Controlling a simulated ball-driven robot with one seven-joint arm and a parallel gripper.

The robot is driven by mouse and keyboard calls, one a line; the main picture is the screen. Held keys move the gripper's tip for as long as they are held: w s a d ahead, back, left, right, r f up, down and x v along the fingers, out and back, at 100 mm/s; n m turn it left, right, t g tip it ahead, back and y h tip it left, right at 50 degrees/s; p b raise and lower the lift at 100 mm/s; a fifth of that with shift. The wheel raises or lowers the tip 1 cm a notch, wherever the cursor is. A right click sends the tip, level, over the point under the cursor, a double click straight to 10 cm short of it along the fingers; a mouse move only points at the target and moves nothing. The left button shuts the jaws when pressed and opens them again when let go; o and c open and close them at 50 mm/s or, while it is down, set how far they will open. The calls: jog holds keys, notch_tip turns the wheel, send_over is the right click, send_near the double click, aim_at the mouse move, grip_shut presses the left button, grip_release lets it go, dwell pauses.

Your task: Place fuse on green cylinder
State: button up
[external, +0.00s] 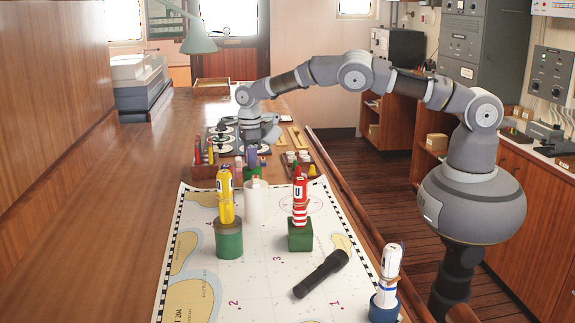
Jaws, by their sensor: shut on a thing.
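My gripper (256,146) is at the far end of the chart, shut on a small purple fuse-like piece (252,158); the fingers are small and partly hidden. Just below the piece is a green base (250,174), partly hidden by a white cylinder; I cannot tell whether they touch. Nearer, a green cylinder (229,241) carries an upright yellow fuse-like piece (226,200). A red-and-white piece (300,205) stands on a green block (300,236). A white-and-blue piece (389,270) stands on a blue cylinder (384,309).
The white cylinder (256,206) stands in front of the green base. Small racks (205,170) and (300,160) flank the gripper. A lamp (198,40) hangs at the back left. The chart's front left is clear.

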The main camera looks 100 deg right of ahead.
jog(key=o, duration=1)
jog(key=shift+o, duration=0.2)
jog(key=w+a+r+n+t+p, duration=0.1)
jog(key=a+r+n+t, duration=0.15)
jog(key=r, duration=1.15)
jog(key=w+a+r+n+t+p, duration=0.1)
jog(key=r+n, duration=0.3)
jog(key=r, duration=1)
jog(key=s+a+r+n+t+h, duration=0.1)
jog(key=s+a+r+n+t, duration=0.2)
jog(key=r, duration=0.5)
jog(key=s+a+r+n+t, duration=0.1)
jog(key=a+r+n, duration=0.4)
jog(key=r, duration=0.4)
jog(key=s+a+r+n+t, duration=0.2)
jog(key=s+a+r+n, duration=0.2)
jog(key=s+r+n, duration=0.2)
jog(key=s+a+r+n+t, duration=0.3)
jog(key=s+a+r+n, duration=0.2)
jog(key=r, duration=0.5)
jog(key=s+a+r+n+t+y, duration=0.1)
jog(key=s+a+r+n+t, duration=0.2)
jog(key=s+r+n, duration=0.4)
jog(key=shift+s+a+r+n, duration=0.4)
jog(key=shift+s+a+n, duration=0.3)
jog(key=shift+s, duration=0.2)
